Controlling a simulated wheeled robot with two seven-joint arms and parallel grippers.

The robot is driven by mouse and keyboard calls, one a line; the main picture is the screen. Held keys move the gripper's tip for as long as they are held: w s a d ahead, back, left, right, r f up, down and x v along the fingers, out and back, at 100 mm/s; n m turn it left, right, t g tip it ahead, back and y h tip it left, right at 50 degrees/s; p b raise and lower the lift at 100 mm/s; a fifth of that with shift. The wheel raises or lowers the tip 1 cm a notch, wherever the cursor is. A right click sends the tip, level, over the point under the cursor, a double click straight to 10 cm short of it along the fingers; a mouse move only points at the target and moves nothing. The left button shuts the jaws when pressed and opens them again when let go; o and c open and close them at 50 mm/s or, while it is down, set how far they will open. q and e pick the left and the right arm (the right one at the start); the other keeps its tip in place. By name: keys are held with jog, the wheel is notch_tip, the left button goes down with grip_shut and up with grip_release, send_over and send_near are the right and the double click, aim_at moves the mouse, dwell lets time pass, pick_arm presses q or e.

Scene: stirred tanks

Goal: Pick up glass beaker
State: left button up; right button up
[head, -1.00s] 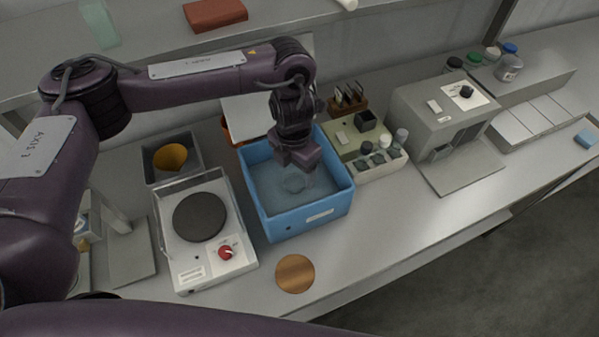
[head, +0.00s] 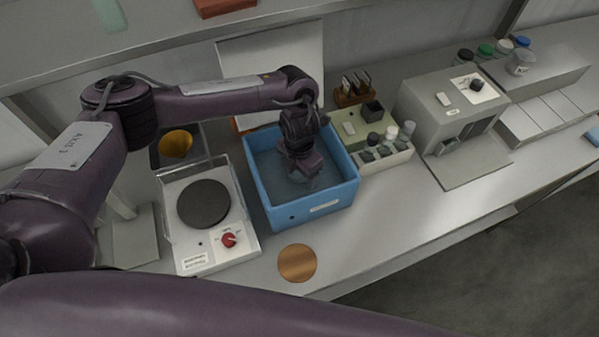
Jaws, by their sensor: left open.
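A blue tub (head: 313,212) stands on the bench in the middle of the head view. Inside it, a faint clear glass outline (head: 297,180), which looks like the beaker, shows low under my left gripper (head: 305,180). My left gripper points down inside the tub, open, with its fingers right at the glass. The gripper hides most of the glass, so I cannot tell whether the fingers touch it or stand around it. My right gripper is out of view.
A white hotplate (head: 206,215) with a dark round plate stands left of the tub. A copper disc (head: 297,262) lies in front. A vial rack (head: 385,157) and a grey instrument (head: 450,110) stand to the right. Bench between tub and front right edge is clear.

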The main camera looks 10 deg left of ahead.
pick_arm(q)
jog(key=c, duration=1.1)
jog(key=shift+r, duration=0.1)
jog(key=shift+r, duration=0.25)
notch_tip(320, 180, up, 19)
jog(key=b, duration=0.1)
jog(key=shift+r+b, duration=0.15)
jog(key=shift+b, duration=0.2)
